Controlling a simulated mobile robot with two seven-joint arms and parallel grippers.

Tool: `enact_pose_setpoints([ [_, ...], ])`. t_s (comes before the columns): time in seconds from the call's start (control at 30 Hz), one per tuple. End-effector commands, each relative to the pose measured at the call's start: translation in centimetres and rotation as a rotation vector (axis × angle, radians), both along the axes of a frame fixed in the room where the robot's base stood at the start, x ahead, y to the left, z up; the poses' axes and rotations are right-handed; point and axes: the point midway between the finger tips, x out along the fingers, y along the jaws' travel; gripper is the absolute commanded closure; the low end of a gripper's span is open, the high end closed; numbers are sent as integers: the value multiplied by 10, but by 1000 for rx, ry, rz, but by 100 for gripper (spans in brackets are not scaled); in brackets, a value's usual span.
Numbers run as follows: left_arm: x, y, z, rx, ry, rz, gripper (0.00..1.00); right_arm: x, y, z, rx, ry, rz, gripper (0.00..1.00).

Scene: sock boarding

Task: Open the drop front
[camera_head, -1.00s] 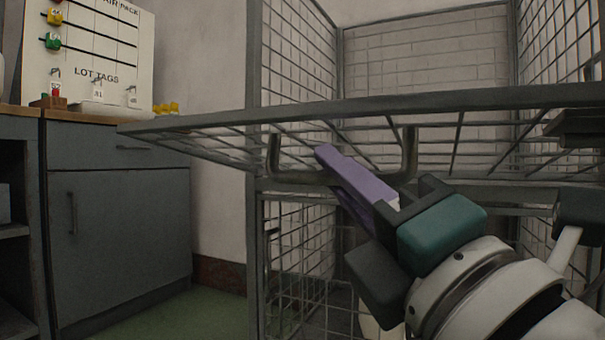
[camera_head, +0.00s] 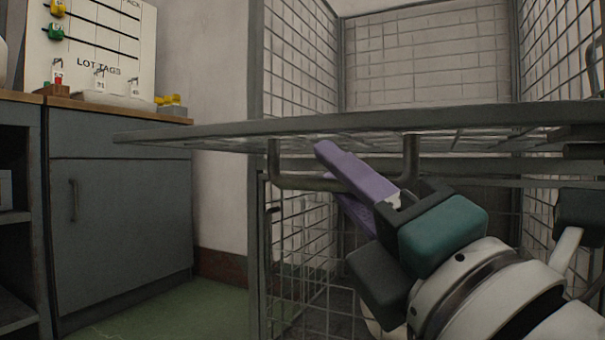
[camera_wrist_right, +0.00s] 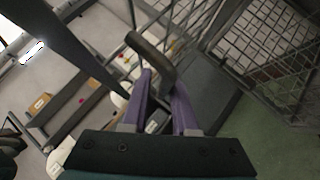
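The drop front (camera_head: 215,131), a grey-framed wire panel of the cage, stands nearly level and shows almost edge-on in the head view. Its U-shaped handle (camera_head: 290,183) hangs below the frame. My right gripper (camera_head: 335,172) has its purple fingers on either side of the handle bar and appears shut on it. In the right wrist view the handle (camera_wrist_right: 143,48) runs between the fingertips (camera_wrist_right: 161,88). The contact itself is partly hidden by the fingers. My left gripper is not in view.
The wire cage (camera_head: 425,60) stands behind the panel, with mesh side walls. A grey cabinet (camera_head: 125,225) with a wooden top stands at the left, under a lot-tags board (camera_head: 100,45). Green floor (camera_head: 165,305) shows between cabinet and cage.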

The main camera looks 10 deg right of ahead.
Motion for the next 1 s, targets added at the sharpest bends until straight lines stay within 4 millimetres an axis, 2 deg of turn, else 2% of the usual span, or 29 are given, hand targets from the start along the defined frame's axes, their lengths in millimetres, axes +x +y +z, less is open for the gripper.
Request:
enact_pose_setpoints([
  [0.03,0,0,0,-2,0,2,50,-1,1,2,0,-5,3,69],
  [0.17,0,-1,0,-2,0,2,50,-1,0,3,1,-7,2,56],
  [0.57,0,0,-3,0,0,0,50,-6,-2,-2,1,-5,1,56],
  [0.67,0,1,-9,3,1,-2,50,-17,-6,-9,1,-4,0,56],
  [0.93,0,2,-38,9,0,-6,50,-67,-22,-38,0,2,-2,56],
  [1.0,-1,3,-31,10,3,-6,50,-69,-23,-36,-11,9,-4,56],
])
